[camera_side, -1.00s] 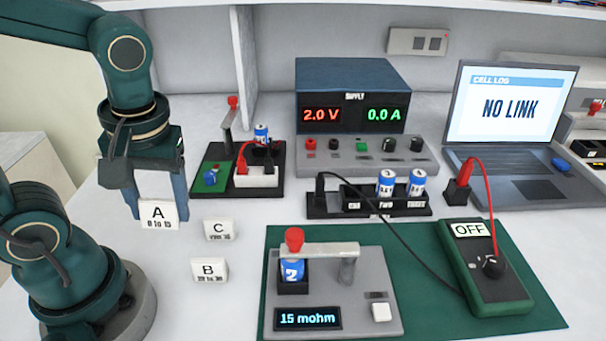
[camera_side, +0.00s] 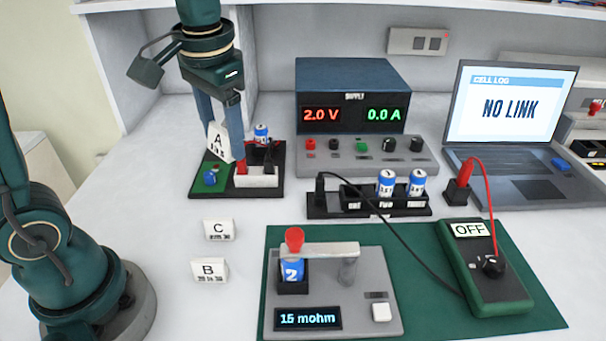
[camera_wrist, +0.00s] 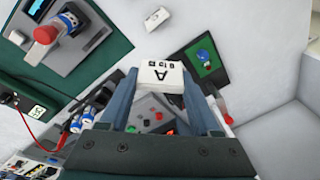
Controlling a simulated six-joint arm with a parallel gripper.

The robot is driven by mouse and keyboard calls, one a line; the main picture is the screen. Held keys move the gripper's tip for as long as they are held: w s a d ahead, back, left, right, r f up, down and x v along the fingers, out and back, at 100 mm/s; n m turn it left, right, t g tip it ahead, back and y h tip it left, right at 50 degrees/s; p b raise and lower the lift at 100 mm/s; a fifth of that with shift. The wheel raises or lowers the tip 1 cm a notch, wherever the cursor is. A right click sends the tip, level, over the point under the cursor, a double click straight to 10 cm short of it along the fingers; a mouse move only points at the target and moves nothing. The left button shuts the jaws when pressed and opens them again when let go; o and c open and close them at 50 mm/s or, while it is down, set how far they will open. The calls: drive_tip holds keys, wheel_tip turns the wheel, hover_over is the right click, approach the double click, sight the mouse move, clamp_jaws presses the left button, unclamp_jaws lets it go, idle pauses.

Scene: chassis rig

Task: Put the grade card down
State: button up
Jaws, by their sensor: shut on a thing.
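The grade card A (camera_side: 219,142) is a white block with a black letter. My gripper (camera_side: 222,150) is shut on it, above or in front of the small rig with the green plate (camera_side: 212,178) at back left. In the side view the card is turned and partly hidden by a finger. In the wrist view the card (camera_wrist: 162,76) sits between the two fingertips (camera_wrist: 165,85), its letter upside down. I cannot tell from the side view how far above the rig the card is. Cards C (camera_side: 219,229) and B (camera_side: 209,271) stand on the white bench.
The tester (camera_side: 335,300) with cell 2 reads 15 mohm on the green mat (camera_side: 430,310). The meter (camera_side: 486,270) shows OFF. The cell rack (camera_side: 340,210), supply (camera_side: 352,95) and laptop (camera_side: 515,120) stand behind.

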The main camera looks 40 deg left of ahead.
drive_tip(key=s+f+n+g, duration=0.1)
drive_tip(key=s+f+n, duration=0.4)
drive_tip(key=s+n, duration=0.4)
drive_tip(key=s, duration=0.2)
drive_tip(key=shift+s+f+g, duration=0.25)
drive_tip(key=shift+s+g, duration=0.05)
drive_tip(key=shift+s, duration=0.05)
drive_tip(key=s+d+f, duration=0.1)
drive_tip(key=d+f, duration=0.1)
drive_tip(key=d, duration=0.1)
drive_tip(key=s+d+f, duration=0.1)
drive_tip(key=d+f, duration=0.1)
drive_tip(key=d, duration=0.2)
drive_tip(key=s+d+f, duration=0.1)
drive_tip(key=d+f, duration=0.2)
drive_tip(key=d, duration=0.1)
drive_tip(key=shift+s, duration=0.3)
drive_tip(key=shift+f, duration=1.8)
drive_tip(key=shift+f, duration=0.1)
